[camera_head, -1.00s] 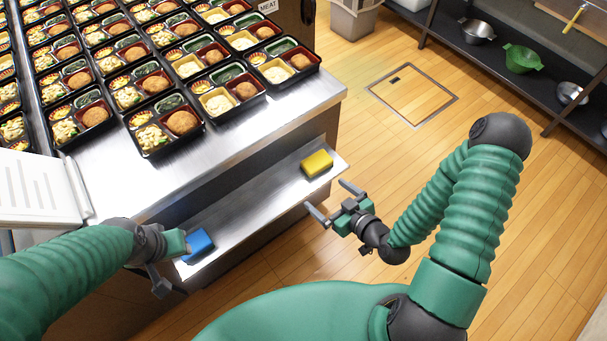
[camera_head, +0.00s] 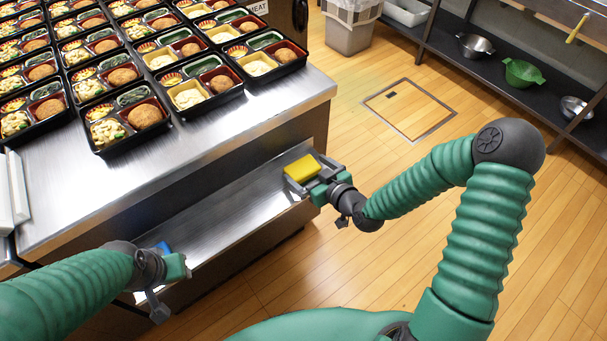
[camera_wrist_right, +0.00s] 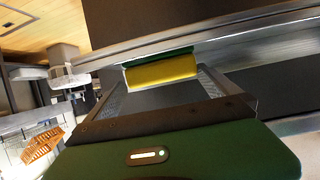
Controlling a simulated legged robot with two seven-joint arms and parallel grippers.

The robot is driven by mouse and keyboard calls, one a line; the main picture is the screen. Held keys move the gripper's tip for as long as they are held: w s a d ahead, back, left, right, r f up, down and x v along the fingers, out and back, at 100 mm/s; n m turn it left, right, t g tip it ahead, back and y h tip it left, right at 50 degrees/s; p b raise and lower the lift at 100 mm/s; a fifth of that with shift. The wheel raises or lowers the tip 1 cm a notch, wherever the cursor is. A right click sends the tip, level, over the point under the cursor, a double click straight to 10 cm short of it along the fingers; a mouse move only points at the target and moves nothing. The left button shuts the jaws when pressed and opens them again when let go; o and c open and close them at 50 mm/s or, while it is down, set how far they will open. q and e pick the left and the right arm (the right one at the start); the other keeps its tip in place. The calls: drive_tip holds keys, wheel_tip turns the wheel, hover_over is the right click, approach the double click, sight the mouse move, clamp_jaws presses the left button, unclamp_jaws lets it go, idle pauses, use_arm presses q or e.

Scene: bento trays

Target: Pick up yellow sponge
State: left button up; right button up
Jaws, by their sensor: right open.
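The yellow sponge (camera_head: 301,168) lies near the right end of the metal shelf on the counter's side. My right gripper (camera_head: 305,169) is open, with one finger on either side of the sponge. In the right wrist view the sponge (camera_wrist_right: 162,72) shows a yellow face and a green layer, ahead between the spread fingertips (camera_wrist_right: 160,82). Whether the fingers touch it cannot be told. My left gripper (camera_head: 163,283) hangs near the shelf's left end, beside a blue sponge (camera_head: 164,248) that it mostly hides. Its jaw opening is unclear.
The shelf (camera_head: 225,212) is bare between the two sponges. Its raised edge and the counter wall are close to my right gripper. Several bento trays (camera_head: 128,112) fill the counter top (camera_head: 200,130) above. The wooden floor (camera_head: 400,250) to the right is clear.

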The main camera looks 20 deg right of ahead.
drive_tip(key=shift+w+a+f, duration=0.15)
drive_tip(key=shift+w+f, duration=0.4)
drive_tip(key=shift+w, duration=0.2)
drive_tip(key=shift+w+a+f, duration=0.1)
drive_tip(key=shift+w+a, duration=0.05)
drive_tip(key=shift+w, duration=0.2)
drive_tip(key=shift+a, duration=0.35)
drive_tip(key=shift+r, duration=0.2)
drive_tip(key=c, duration=0.4)
use_arm(q)
drive_tip(key=shift+a+f, duration=0.2)
drive_tip(key=shift+f, duration=0.25)
use_arm(e)
drive_tip(key=shift+d+f, duration=0.1)
drive_tip(key=c, duration=0.8)
drive_tip(key=shift+o, duration=0.2)
